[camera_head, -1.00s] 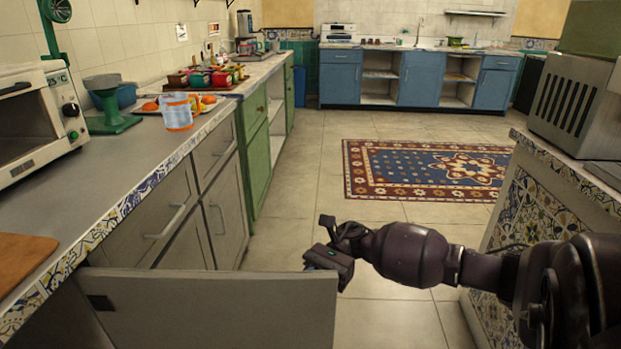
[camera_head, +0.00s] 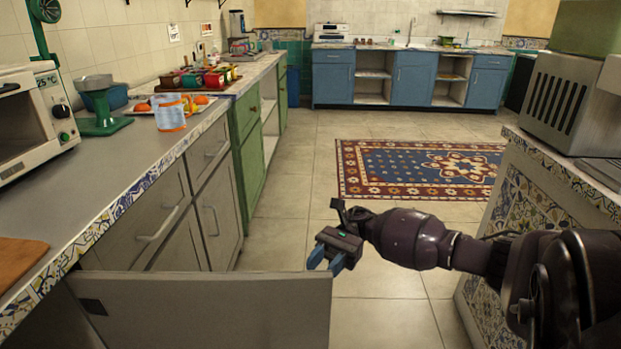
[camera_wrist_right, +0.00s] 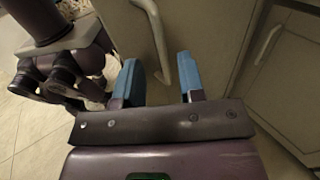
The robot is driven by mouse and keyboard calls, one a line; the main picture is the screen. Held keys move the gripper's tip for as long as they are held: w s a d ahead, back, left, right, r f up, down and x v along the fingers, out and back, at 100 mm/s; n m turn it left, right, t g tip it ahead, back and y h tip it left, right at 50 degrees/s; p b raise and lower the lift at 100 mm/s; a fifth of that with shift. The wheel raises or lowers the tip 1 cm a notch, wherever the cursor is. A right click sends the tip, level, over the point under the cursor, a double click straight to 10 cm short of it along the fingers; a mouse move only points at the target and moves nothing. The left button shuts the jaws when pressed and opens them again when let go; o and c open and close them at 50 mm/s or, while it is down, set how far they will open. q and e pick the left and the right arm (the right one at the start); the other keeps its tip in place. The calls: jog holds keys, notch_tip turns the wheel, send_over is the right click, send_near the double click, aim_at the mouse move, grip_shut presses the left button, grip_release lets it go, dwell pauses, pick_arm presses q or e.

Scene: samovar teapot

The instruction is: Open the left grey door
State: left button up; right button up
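The left grey door (camera_head: 210,308) stands swung out from the counter across the bottom of the head view. Its free edge is at the right, and dark cabinet space shows behind its left end. My right gripper (camera_head: 327,262) is at the free edge, with its blue fingers spread apart. In the right wrist view my right gripper (camera_wrist_right: 160,68) is open and empty. A curved grey handle (camera_wrist_right: 161,40) on a grey panel lies ahead of and between the fingers; whether they touch it I cannot tell. My left gripper is not in view.
Grey drawers and another grey door (camera_head: 219,214) adjoin the opening, with a green cabinet (camera_head: 249,168) beyond. A tiled counter (camera_head: 535,205) stands at the right, close to my right arm. The floor between is clear up to the rug (camera_head: 420,168).

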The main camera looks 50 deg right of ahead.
jog(key=d, duration=0.4)
jog(key=shift+w, duration=0.1)
dwell(0.5)
